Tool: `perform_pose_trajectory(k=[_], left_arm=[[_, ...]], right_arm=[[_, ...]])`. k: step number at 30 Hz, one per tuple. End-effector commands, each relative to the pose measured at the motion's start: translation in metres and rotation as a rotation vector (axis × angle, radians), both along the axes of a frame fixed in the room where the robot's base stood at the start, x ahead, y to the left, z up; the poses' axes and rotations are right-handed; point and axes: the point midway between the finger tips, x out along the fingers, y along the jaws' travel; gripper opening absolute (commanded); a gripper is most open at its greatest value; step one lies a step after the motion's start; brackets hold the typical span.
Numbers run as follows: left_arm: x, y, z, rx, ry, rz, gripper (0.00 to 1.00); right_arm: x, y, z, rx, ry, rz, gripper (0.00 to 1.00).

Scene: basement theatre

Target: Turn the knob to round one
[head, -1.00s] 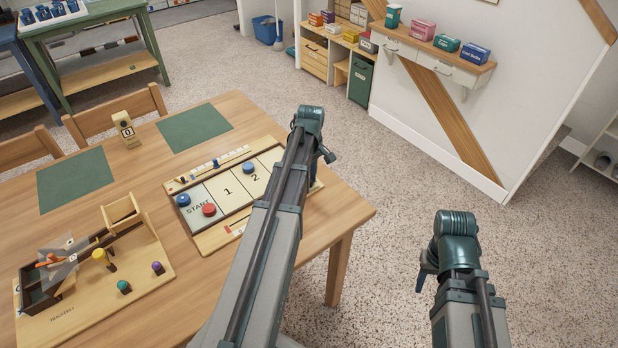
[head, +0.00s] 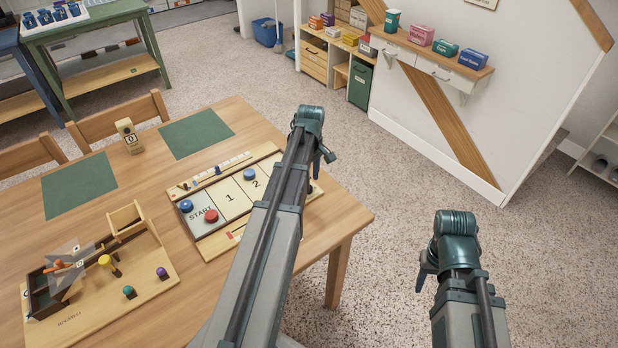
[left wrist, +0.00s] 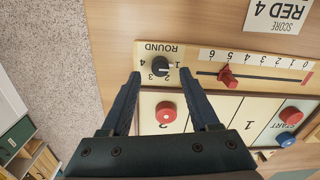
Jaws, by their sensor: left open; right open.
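The black round knob (left wrist: 161,67) sits at the ROUND end of the game board (head: 206,251), ringed by the numbers 1 to 4. Its pale mark faces right in the left wrist view, toward the 1 and 2 side; I cannot tell exactly which number. My left gripper (left wrist: 161,74) is open, its fingertips at either side of the knob in that view; I see no clear contact. In the head view my left arm hides the knob. My right gripper (head: 424,277) is open and away from the table, over the carpet at the lower right.
Red (head: 211,216) and blue (head: 186,206) discs lie on the board. A red slider (left wrist: 228,78) sits on the score track beside the knob. A wooden toy set (head: 150,290) stands at the table's left. Carpet right of the table is clear.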

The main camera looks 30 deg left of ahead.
Motion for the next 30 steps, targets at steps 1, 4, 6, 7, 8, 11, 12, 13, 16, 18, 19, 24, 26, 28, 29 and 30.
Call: perform_pose_trajectory(k=[1,4,6,7,8,11,12,13,16,18,19,24,26,28,29,30], left_arm=[[0.0,0.0,0.015,0.0,0.0,0.0,0.62],[0.001,0.0,0.031,0.0,0.0,0.0,0.62],[0.001,0.0,0.042,0.0,0.0,0.0,0.62],[0.001,0.0,0.046,0.0,0.0,0.0,0.62],[0.001,0.0,0.051,0.0,0.0,0.0,0.62],[0.002,0.0,0.066,0.0,0.0,0.0,0.62],[0.002,0.0,0.072,0.0,0.0,0.0,0.62],[0.002,0.0,0.076,0.0,0.0,0.0,0.62],[0.002,-0.001,0.091,0.0,0.0,0.0,0.62],[0.003,-0.001,0.098,0.0,0.0,0.0,0.62],[0.003,-0.001,0.101,0.0,0.0,0.0,0.62],[0.003,-0.001,0.107,0.0,0.0,0.0,0.62],[0.003,-0.001,0.107,0.0,0.0,0.0,0.62],[0.003,-0.001,0.107,0.0,0.0,0.0,0.62],[0.003,-0.001,0.106,0.0,0.0,0.0,0.62],[0.003,-0.001,0.106,0.0,0.0,0.0,0.62]], right_arm=[[0.0,0.0,0.015,0.0,0.0,0.0,0.5],[0.0,0.0,0.031,0.0,0.0,0.0,0.5],[0.0,0.0,0.042,0.0,0.0,0.0,0.5],[0.0,0.0,0.046,0.0,0.0,0.0,0.5],[0.0,0.0,0.051,0.0,0.0,0.0,0.5],[0.0,0.0,0.066,0.0,0.0,0.0,0.5],[0.0,0.0,0.072,0.0,0.0,0.0,0.5],[0.0,0.0,0.076,0.0,0.0,0.0,0.5],[0.0,0.0,0.091,0.0,0.0,0.0,0.5],[0.0,0.0,0.098,0.0,0.0,0.0,0.5],[0.0,0.0,0.101,0.0,0.0,0.0,0.5],[0.0,0.0,0.107,0.0,0.0,0.0,0.5],[0.0,0.0,0.107,0.0,0.0,0.0,0.5],[0.0,0.0,0.107,0.0,0.0,0.0,0.5],[0.0,0.0,0.106,0.0,0.0,0.0,0.5],[0.0,0.0,0.106,0.0,0.0,0.0,0.5]])
